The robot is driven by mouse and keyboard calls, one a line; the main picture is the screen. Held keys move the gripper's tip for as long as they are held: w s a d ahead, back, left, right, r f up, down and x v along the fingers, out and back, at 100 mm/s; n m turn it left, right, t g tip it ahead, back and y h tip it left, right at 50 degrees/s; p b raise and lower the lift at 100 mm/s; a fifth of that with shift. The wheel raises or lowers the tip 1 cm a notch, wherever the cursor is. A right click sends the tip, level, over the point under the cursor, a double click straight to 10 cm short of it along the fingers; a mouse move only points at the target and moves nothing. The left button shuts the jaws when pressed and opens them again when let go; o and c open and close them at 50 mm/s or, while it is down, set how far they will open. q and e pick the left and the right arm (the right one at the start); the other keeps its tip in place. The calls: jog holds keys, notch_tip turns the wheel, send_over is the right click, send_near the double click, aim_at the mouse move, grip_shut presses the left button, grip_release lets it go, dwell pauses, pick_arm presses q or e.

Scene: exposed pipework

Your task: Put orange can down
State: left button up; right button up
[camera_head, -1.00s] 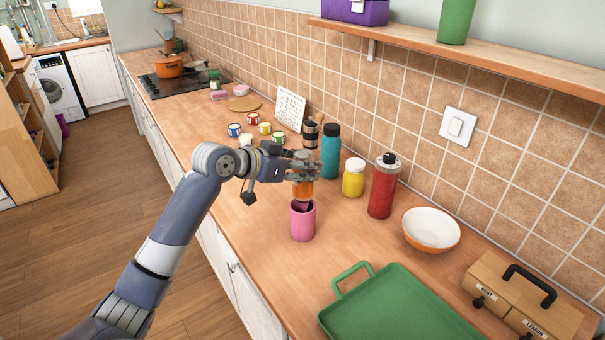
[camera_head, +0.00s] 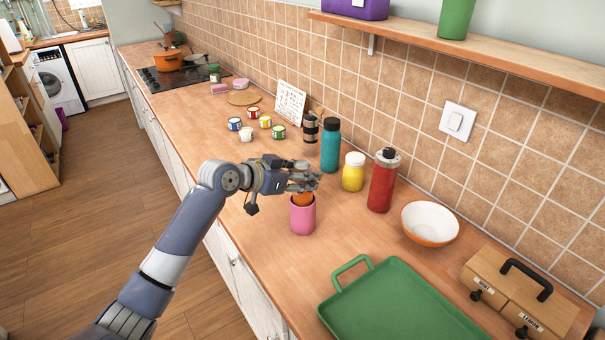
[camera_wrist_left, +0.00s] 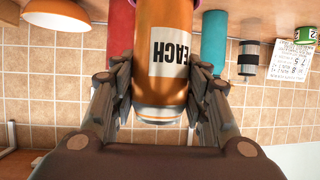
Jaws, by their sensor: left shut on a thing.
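The orange can (camera_head: 302,198) has a white label, partly reading "EACH" in the left wrist view (camera_wrist_left: 160,55). My left gripper (camera_head: 308,181) is shut on it, with a finger on each side of the can in the wrist view (camera_wrist_left: 160,82). The can is right over the pink cup (camera_head: 302,218), its lower end at or inside the cup's mouth. How deep it sits, and whether it rests on anything, I cannot tell. My right gripper is out of view.
A teal bottle (camera_head: 330,145), a yellow jar (camera_head: 353,172) and a red bottle (camera_head: 382,182) stand behind and right of the cup. A white bowl (camera_head: 430,223), green tray (camera_head: 400,305) and wooden box (camera_head: 510,290) lie further right. Several small cans stand behind. Counter left of the tray is clear.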

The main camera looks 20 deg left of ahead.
pick_arm(q)
jog(key=o, duration=1.2)
jog(key=shift+c, duration=0.2)
jog(key=shift+o, duration=0.4)
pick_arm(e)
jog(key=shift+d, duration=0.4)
pick_arm(q)
jog(key=r+b+v, duration=0.1)
jog(key=b+v, duration=0.1)
jog(key=v, duration=1)
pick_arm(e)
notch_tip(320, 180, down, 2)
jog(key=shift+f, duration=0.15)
pick_arm(q)
jog(key=shift+r, duration=0.15)
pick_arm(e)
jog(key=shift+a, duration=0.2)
